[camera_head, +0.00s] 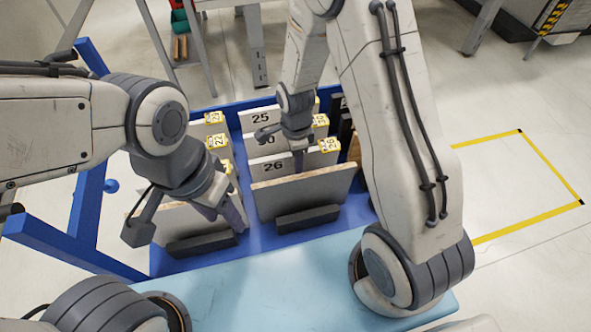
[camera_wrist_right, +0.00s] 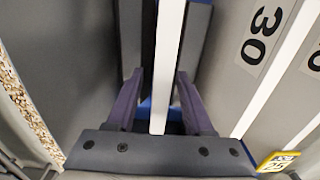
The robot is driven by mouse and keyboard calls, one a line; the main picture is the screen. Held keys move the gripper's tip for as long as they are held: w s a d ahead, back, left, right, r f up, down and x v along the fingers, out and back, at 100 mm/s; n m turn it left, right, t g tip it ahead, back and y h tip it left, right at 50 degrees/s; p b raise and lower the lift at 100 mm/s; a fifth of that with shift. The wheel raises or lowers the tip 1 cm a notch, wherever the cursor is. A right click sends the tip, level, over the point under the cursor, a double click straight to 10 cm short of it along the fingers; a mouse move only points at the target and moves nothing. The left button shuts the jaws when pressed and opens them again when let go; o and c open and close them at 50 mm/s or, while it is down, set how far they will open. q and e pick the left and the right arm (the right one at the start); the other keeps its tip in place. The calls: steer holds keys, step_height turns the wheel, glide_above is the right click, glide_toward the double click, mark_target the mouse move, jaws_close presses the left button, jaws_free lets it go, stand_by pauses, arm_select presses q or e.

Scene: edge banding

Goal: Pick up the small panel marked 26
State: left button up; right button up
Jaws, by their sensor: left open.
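The panel marked 30 (camera_wrist_right: 262,30) stands close beside the fingers. A chipboard-edged panel (camera_head: 300,190) stands in front of 26. Panel 25 (camera_head: 260,118) stands further back. The blue rack (camera_head: 250,225) holds several panels closely spaced. A yellow-outlined floor area (camera_head: 520,185) on the right is clear.

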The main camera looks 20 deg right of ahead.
jaws_close()
stand_by(1.2)
